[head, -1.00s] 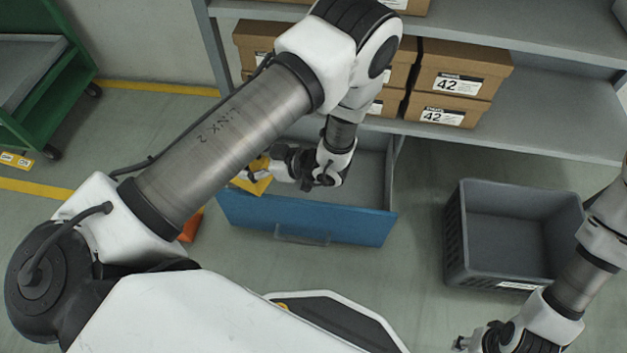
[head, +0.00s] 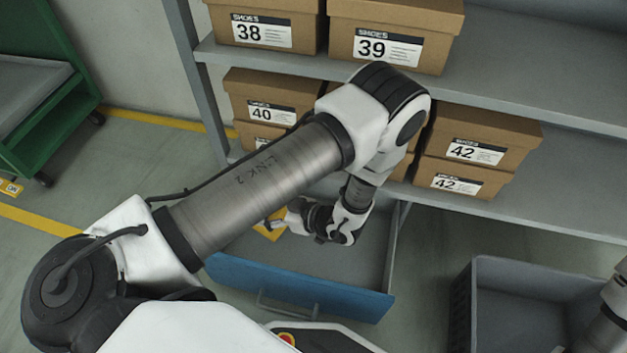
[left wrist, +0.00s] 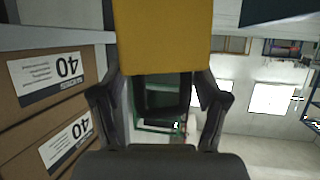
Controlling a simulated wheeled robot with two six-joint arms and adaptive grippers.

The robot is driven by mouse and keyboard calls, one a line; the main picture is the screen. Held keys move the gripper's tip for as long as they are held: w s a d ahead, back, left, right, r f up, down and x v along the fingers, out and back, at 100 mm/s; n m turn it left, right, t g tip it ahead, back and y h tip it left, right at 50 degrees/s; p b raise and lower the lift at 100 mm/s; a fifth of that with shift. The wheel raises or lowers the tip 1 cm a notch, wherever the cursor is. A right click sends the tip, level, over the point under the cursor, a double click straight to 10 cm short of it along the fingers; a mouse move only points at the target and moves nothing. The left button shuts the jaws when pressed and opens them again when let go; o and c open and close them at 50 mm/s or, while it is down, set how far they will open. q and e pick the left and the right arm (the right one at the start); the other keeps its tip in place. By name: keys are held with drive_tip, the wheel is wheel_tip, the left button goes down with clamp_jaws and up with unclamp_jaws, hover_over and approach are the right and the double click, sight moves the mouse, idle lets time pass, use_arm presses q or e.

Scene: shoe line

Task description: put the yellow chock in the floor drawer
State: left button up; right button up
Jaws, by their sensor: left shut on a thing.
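The yellow chock (head: 270,231) is between the fingers of my left gripper (head: 279,221). In the left wrist view the chock (left wrist: 163,36) fills the top middle, with a dark finger on each side, and the gripper is shut on it. The floor drawer (head: 300,286) is pulled open below the shelf and has a blue front with a bar handle. In the head view the chock appears over the drawer's left part; its exact height above the drawer floor cannot be told. My left arm hides part of the drawer. My right gripper is outside the picture.
Shoe boxes (head: 468,150) stand on the grey shelf (head: 540,205) behind and above the drawer. A grey crate (head: 520,268) stands on the floor to the right. A green cart (head: 50,130) is at the far left. The floor between drawer and crate is clear.

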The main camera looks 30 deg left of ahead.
use_arm(q)
drive_tip(key=f+b, duration=0.1)
drive_tip(key=f, duration=0.1)
drive_tip(key=f+b, duration=0.2)
drive_tip(key=f, duration=0.1)
drive_tip(key=f+b, duration=0.2)
drive_tip(key=shift+w+f, duration=0.2)
drive_tip(key=shift+w, duration=0.05)
drive_tip(key=shift+f+m+b, duration=0.15)
drive_tip(key=shift+m+b, duration=0.25)
drive_tip(key=shift+d, duration=0.1)
wheel_tip(320, 180, down, 10)
drive_tip(key=b, duration=0.6)
drive_tip(key=o, duration=1.8)
drive_tip(key=shift+r, duration=0.2)
